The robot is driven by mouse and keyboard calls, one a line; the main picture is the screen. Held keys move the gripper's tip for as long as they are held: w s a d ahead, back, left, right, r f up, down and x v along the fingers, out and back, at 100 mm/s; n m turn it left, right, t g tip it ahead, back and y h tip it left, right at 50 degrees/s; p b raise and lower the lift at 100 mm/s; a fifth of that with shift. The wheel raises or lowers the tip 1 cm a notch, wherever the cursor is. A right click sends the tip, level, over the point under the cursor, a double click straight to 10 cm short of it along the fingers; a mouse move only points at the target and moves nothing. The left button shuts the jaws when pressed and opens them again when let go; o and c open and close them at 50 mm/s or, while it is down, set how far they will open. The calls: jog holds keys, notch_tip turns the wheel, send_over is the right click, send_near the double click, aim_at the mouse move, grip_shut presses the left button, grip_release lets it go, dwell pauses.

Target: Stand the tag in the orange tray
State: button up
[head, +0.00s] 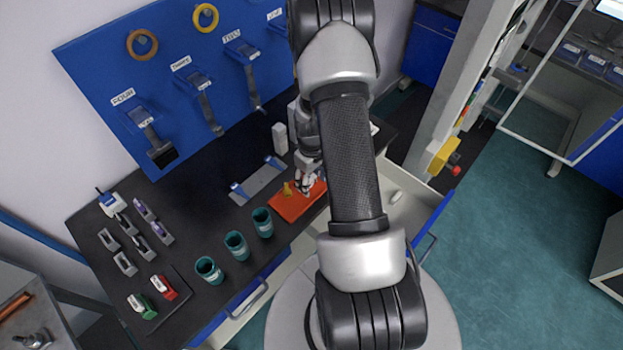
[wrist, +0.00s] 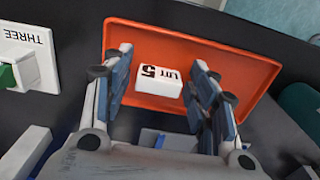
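The orange tray (head: 290,207) lies on the dark bench below my gripper. It also fills the upper middle of the wrist view (wrist: 235,62). A white tag (wrist: 159,79) marked "LOT 5" is in the tray, its lettered face turned toward the wrist camera. I cannot tell surely whether it stands or lies. My gripper (wrist: 160,72) is open, with one finger on each side of the tag and a gap showing on both sides. In the head view, my gripper (head: 306,183) is low over the tray, and the tag cannot be made out.
Several teal cups (head: 236,245) stand left of the tray. A grey plate with blue ends (head: 258,184) lies behind it. An open drawer (head: 405,210) is at the right.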

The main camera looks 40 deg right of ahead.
dwell(0.3)
jog(key=w+a+r+t+p, duration=0.1)
jog(key=a+r, duration=0.2)
jog(key=r, duration=0.8)
jog(key=a+r+p, duration=0.2)
jog(key=a+r, duration=0.1)
jog(key=r, duration=0.9)
jog(key=s+a+r+t, duration=0.3)
jog(key=s+a+r, duration=1.2)
jog(key=a+r, duration=0.1)
jog(key=shift+a+r+m+t, duration=0.3)
jog(key=shift+a+r+m, duration=0.1)
jog(key=shift+a, duration=0.3)
jog(key=shift+s, duration=0.15)
